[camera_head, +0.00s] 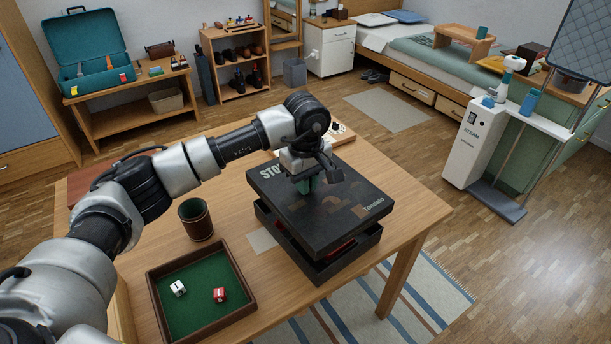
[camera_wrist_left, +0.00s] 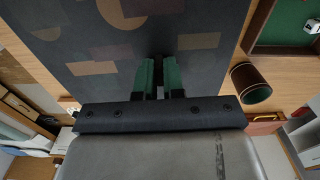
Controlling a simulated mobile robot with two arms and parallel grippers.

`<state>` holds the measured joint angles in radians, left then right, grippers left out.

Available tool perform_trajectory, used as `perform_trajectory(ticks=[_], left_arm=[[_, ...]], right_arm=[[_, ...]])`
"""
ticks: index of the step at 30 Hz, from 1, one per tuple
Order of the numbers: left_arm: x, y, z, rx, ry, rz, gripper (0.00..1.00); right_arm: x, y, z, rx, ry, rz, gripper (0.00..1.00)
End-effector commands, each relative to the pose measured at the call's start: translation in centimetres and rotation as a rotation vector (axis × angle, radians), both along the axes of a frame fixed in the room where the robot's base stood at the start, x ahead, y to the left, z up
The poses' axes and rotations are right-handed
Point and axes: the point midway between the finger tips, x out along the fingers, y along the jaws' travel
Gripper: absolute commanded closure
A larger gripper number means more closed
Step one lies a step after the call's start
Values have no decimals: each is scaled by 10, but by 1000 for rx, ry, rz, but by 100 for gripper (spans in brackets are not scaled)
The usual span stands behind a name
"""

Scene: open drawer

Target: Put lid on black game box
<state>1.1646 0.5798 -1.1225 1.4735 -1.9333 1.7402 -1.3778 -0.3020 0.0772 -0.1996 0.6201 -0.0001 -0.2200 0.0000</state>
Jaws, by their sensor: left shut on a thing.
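The black lid (camera_head: 340,203), printed with lettering and brown shapes, is above the black game box (camera_head: 318,262). A gap with something red inside shows between them at the front right, and I cannot tell whether they touch anywhere. My left gripper (camera_head: 305,186) comes down from above and is shut on the lid near its back left part. In the left wrist view the green fingers (camera_wrist_left: 159,77) close on a dark piece over the lid's patterned top (camera_wrist_left: 110,45). The lid hides most of the box's inside. My right gripper is not in view.
The wooden table (camera_head: 410,205) also holds a green-lined dice tray (camera_head: 247,300) with two dice and a brown dice cup (camera_head: 196,220), both left of the box. A pale card (camera_head: 262,240) lies beside the box. The table's right side is clear.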

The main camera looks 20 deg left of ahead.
Motion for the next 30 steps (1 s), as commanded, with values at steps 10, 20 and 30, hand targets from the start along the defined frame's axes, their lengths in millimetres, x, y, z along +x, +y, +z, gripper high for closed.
perform_trajectory(ticks=[10,20,30], left_arm=[[4,0,-12,-1,1,29,100],[4,0,-44,-1,1,27,100],[4,0,-63,-1,-1,27,100]], right_arm=[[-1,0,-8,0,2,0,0],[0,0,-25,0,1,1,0],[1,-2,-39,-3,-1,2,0]])
